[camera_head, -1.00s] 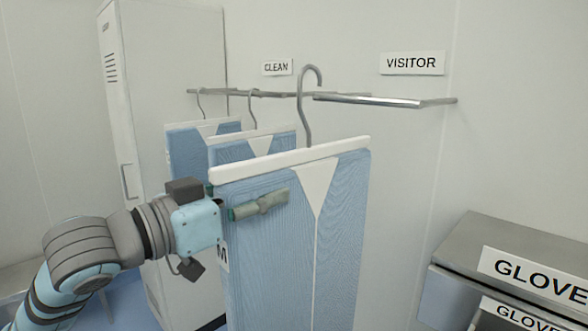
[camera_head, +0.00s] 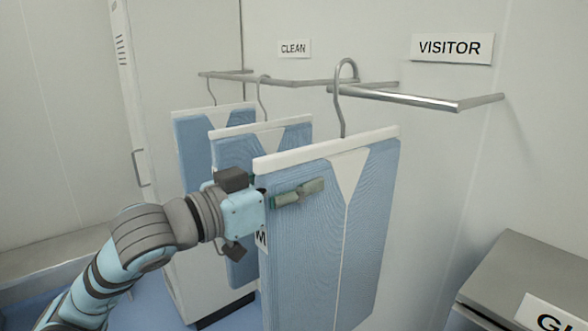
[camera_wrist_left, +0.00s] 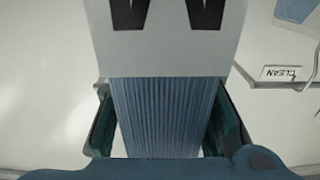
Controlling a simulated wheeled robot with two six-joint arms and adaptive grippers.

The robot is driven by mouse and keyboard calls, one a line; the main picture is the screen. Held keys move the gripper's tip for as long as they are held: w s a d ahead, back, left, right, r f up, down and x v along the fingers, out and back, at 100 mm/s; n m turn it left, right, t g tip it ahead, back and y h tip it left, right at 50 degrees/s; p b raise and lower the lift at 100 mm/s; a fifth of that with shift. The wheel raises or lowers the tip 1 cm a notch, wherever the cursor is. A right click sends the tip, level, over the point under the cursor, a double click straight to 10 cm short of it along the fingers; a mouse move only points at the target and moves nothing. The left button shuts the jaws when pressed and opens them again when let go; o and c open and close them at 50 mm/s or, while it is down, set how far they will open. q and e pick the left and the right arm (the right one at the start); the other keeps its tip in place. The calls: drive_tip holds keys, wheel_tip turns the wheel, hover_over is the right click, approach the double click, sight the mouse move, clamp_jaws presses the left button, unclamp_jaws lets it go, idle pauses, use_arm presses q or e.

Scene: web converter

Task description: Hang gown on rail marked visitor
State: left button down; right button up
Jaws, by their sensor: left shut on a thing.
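The blue gown (camera_head: 365,215) with a white collar strip and a size tag hangs upright from a grey hook (camera_head: 341,95) in the head view. My left gripper (camera_head: 297,192) is shut on the gown's left side; in the left wrist view the gown's blue edge (camera_wrist_left: 158,115) sits between the fingers. The hook's curved top overlaps the left end of the visitor rail (camera_head: 430,99) in the picture; I cannot tell whether it rests on the rail. The VISITOR sign (camera_head: 451,48) is on the wall above that rail. My right gripper is not in view.
Two more blue gowns (camera_head: 190,150) hang behind on the clean rail (camera_head: 290,82), under the CLEAN sign (camera_head: 294,48). A tall white cabinet (camera_head: 185,60) stands behind them. A grey metal unit (camera_head: 535,275) with a glove label stands at lower right.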

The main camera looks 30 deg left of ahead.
sight(331, 191)
use_arm(q)
drive_tip(key=p+x, duration=0.1)
drive_tip(key=p, duration=0.2)
drive_tip(key=shift+w+r, duration=0.15)
drive_tip(key=shift+w, duration=0.2)
drive_tip(key=shift+w+d+p, duration=0.25)
drive_tip(key=shift+w+p, duration=0.15)
drive_tip(key=shift+w, duration=0.2)
drive_tip(key=shift+f+x, duration=0.15)
drive_tip(key=shift+x, duration=1)
drive_tip(key=shift+f+x, duration=0.1)
drive_tip(key=shift+x, duration=1.05)
drive_tip(key=shift+w+d+f, duration=0.15)
drive_tip(key=shift+d, duration=0.05)
drive_tip(key=shift+f+b, duration=0.8)
drive_tip(key=shift+f, duration=1)
drive_tip(key=c, duration=1)
unclamp_jaws()
drive_tip(key=shift+o, duration=0.2)
